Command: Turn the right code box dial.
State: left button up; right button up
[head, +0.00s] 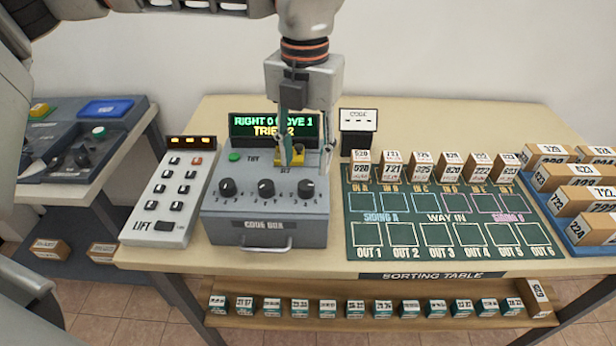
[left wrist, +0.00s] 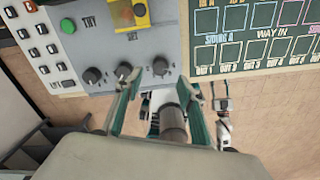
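The grey code box (head: 265,222) stands on the sorting table with three black dials in a row. The right dial (head: 306,188) also shows in the left wrist view (left wrist: 160,66), ahead of the fingers. The middle dial (head: 266,188) and left dial (head: 227,187) are beside it. My left gripper (head: 307,150) points down over the back right of the box, fingers apart with nothing between them, clear of the right dial. The green TRY button (head: 235,156) is uncovered. My right gripper is not seen.
A lit display (head: 262,126) behind the box reads "RIGHT 0 MOVE 1", its lower line partly hidden. A LIFT keypad (head: 168,190) stands left. A handle (head: 266,243) sticks out in front.

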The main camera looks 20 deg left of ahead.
aim_at(306, 185)
pick_arm(q)
notch_tip(306, 185, down, 6)
jog(key=shift+f, duration=0.1)
dwell(0.4)
jog(key=c, duration=1.1)
